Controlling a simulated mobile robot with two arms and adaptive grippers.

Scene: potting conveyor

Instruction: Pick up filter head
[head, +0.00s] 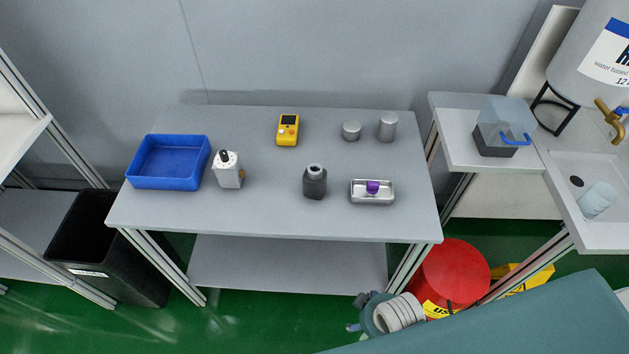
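I cannot tell for certain which item is the filter head. A white block-like unit with a black knob on top and a small brass-coloured part on its side (229,175) stands upright right of the blue tray. A dark grey bottle-shaped piece with a lighter round neck (314,184) stands near the table's front middle. A small purple piece (373,187) sits in a shiny metal tray (358,199). A short grey cylinder (351,131) and a taller one (388,127) stand at the back right.
The blue tray (168,184) is empty on the grey table (262,215). A yellow handheld meter (288,130) lies at the back. A side bench at right carries a clear-topped box (503,125) and a large tank (588,65). A black bin (110,250) and a red drum (452,272) stand on the floor.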

